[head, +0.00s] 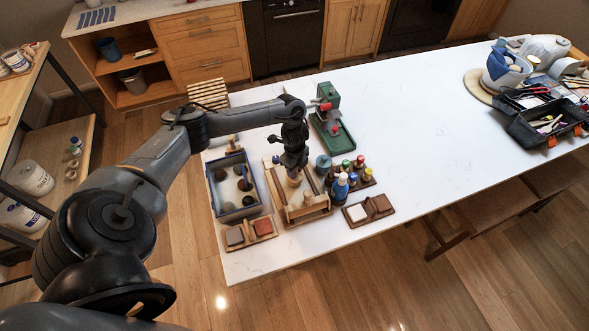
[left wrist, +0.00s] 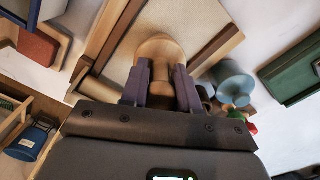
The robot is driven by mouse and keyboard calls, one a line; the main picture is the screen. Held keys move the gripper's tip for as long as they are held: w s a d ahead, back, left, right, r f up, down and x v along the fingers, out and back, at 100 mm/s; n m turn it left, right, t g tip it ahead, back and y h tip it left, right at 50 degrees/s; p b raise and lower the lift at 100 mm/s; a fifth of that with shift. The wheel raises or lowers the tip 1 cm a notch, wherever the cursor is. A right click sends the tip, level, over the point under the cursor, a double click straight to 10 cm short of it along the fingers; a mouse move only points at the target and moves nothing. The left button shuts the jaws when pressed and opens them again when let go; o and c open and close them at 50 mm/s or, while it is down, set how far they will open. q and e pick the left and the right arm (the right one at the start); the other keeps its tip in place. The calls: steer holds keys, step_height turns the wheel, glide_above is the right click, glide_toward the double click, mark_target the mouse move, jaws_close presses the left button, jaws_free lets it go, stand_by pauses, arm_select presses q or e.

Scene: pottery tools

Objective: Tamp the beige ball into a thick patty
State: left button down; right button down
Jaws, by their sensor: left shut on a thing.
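My left gripper (head: 293,168) points down over the wooden-framed tray (head: 318,214) and is shut on a light wooden tamper (head: 294,181). In the left wrist view the tamper (left wrist: 160,50) sits between the two dark fingers (left wrist: 160,88), its rounded wooden end towards the pale floor of the tray (left wrist: 190,20). I cannot make out the beige ball in either view; the tamper and gripper hide part of the tray. Whether the tamper touches anything below it cannot be told. My right gripper is not in view.
A blue-grey bin (head: 229,214) with several items stands left of the tray. Small bottles (head: 340,187) and a blue-grey pot (head: 323,164) crowd its right. A green and red device (head: 331,118) stands behind. The table's middle is clear.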

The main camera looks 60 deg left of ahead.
arm_select(q)
steer(key=shift+f+b, duration=0.3)
steer(key=shift+f, duration=0.15)
steer(key=shift+f+b, duration=0.3)
steer(key=shift+f, duration=0.25)
stand_by(0.4)
steer(key=shift+r+p, duration=1)
steer(key=shift+f+b, duration=0.4)
steer(key=shift+f, duration=0.2)
steer(key=shift+f, duration=0.4)
